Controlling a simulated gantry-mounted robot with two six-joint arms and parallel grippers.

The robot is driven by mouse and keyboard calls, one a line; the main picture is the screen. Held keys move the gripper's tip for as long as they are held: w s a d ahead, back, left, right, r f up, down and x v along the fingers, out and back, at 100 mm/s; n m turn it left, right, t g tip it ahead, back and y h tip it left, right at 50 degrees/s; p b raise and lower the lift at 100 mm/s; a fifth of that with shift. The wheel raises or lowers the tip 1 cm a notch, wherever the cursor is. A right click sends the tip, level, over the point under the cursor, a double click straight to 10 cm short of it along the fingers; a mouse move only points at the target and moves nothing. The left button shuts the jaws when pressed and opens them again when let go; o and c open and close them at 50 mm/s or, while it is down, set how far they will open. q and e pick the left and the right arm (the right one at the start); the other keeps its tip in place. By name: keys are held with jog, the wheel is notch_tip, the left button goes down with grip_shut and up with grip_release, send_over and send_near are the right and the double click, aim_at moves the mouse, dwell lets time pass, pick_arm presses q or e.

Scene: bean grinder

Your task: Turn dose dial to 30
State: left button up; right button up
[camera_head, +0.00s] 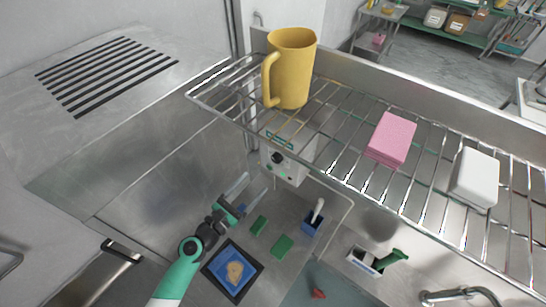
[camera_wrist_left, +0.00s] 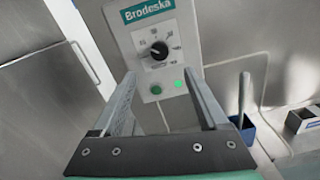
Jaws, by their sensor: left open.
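The dose dial (camera_wrist_left: 159,50) is a black knob on the front of a white box (camera_head: 289,162) labelled Brodeska, under the wire shelf. My left gripper (camera_head: 257,187) is open and empty, in front of and below the box. In the left wrist view its fingers (camera_wrist_left: 160,90) point toward the box, one on each side below the dial, apart from it. My right gripper is not in view.
The wire shelf (camera_head: 340,125) overhangs the box and holds a yellow pitcher (camera_head: 291,75), a pink block (camera_head: 391,139) and a white block (camera_head: 474,178). Below lie green pads (camera_head: 282,246), a blue holder (camera_head: 311,226), and a black-rimmed blue tray (camera_head: 255,267).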

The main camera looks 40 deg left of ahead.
aim_at(275, 160)
pick_arm(q)
jog(key=w, duration=0.3)
jog(key=w+a, duration=0.1)
jog(key=w, duration=0.3)
jog(key=w+b, duration=0.1)
jog(key=w, duration=0.2)
jog(key=shift+w+a+r, duration=0.1)
jog(key=shift+w+a, duration=0.2)
jog(key=shift+w, duration=0.1)
grip_shut()
